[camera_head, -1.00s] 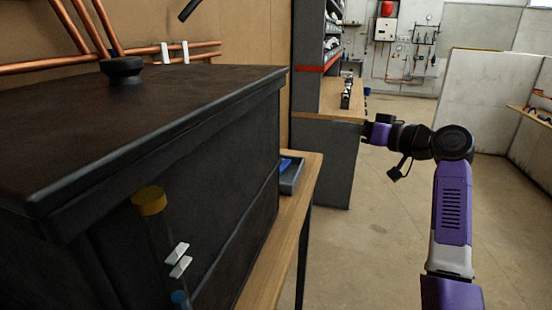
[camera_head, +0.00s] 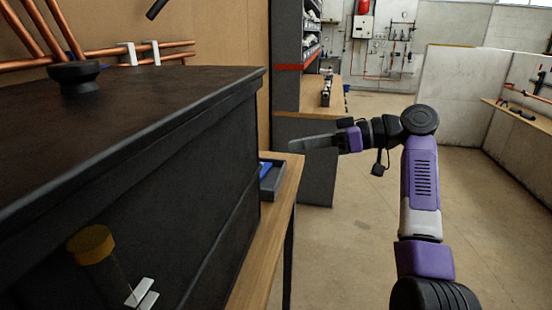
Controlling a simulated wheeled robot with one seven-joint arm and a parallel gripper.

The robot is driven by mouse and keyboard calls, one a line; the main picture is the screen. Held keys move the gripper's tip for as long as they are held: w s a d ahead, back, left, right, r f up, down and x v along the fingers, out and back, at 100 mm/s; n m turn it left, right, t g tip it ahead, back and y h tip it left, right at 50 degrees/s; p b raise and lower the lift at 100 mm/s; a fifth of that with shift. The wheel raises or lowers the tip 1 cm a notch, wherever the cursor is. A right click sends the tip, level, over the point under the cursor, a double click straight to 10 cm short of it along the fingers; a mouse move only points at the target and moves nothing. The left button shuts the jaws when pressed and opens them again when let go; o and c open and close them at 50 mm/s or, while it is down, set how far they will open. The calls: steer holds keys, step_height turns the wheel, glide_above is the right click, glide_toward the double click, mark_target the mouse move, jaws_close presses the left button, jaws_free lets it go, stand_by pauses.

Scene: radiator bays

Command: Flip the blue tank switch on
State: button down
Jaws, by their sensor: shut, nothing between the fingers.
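A large dark tank (camera_head: 225,130) fills the left of the head view. No blue switch can be made out; the tank's lower front is cut off by the frame. My gripper (camera_head: 300,143) points left, its grey fingers shut and empty. It is in the air to the right of the tank's far corner, with a visible gap between them.
A wooden bench (camera_head: 285,195) runs along the tank, with a grey tray (camera_head: 273,178) holding something blue. A second bench with grey sides (camera_head: 303,175) stands behind my gripper. Copper pipes (camera_head: 100,58) run behind the tank. The floor to the right is open.

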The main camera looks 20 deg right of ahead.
steer(key=p, duration=0.2)
glide_above(262, 178)
steer(key=w, duration=0.1)
steer(key=shift+w+d+f, duration=0.1)
steer(key=shift+d+f, duration=0.1)
steer(key=shift+f, duration=0.3)
steer(key=shift+w+d+f, duration=0.1)
steer(key=shift+d+f, duration=0.1)
steer(key=shift+f, duration=0.25)
steer(key=f, duration=0.1)
steer(key=f+p, duration=0.1)
steer(key=f, duration=0.1)
steer(key=shift+s+a+f, duration=0.1)
steer(key=shift+s+a, duration=0.1)
steer(key=shift+a+f, duration=0.1)
steer(key=shift+f, duration=0.45)
steer(key=shift+f, duration=0.1)
